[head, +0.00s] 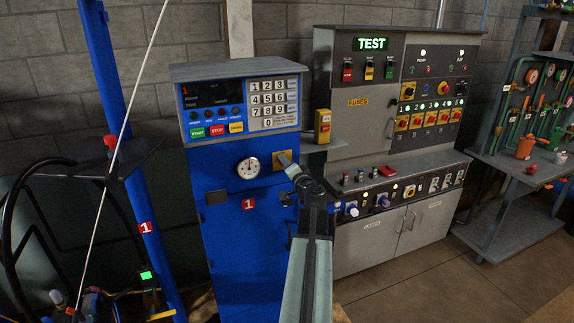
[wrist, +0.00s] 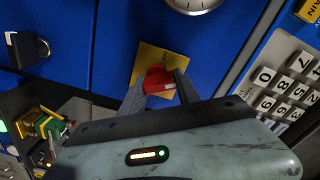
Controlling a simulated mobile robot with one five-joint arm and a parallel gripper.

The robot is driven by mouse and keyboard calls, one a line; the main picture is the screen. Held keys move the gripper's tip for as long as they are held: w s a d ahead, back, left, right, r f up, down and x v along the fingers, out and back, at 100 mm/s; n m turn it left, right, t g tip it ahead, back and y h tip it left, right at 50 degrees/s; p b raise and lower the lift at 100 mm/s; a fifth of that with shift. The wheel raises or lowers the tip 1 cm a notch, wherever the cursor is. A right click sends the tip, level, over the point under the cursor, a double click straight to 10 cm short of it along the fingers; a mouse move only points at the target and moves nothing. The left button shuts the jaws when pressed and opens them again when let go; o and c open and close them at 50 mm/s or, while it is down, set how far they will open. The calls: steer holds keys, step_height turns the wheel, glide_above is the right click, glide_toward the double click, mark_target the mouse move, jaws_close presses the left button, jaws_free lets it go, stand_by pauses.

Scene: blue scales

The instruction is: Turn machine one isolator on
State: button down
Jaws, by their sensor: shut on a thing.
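Machine one is the blue cabinet (head: 235,230) with a red "1" label, in the middle of the head view. Its isolator is a red knob (wrist: 158,78) on a yellow plate (wrist: 148,60), seen in the wrist view. In the head view the yellow plate (head: 277,167) shows only in part, right of the round gauge, and my gripper hides the knob. My gripper (wrist: 161,84) is shut on the red knob, one finger on each side. In the head view my gripper (head: 286,160) reaches up to the plate. The knob's on and off marks cannot be read.
A round gauge (head: 248,168) is left of the plate, with a keypad (head: 273,104) above. A yellow box with a red button (head: 323,126) is close on the right. The grey test bench (head: 375,140) stands right of machine one. A blue post (head: 125,150) is at left.

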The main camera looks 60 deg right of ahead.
steer(key=m, duration=0.6)
steer(key=shift+s+f, duration=0.1)
steer(key=shift+s, duration=0.1)
stand_by(0.4)
steer(key=c, duration=0.9)
jaws_free()
steer(key=shift+d, duration=0.1)
steer(key=v, duration=0.7)
steer(key=shift+s+a, duration=0.25)
steer(key=shift+a, duration=0.05)
steer(key=shift+s, duration=0.1)
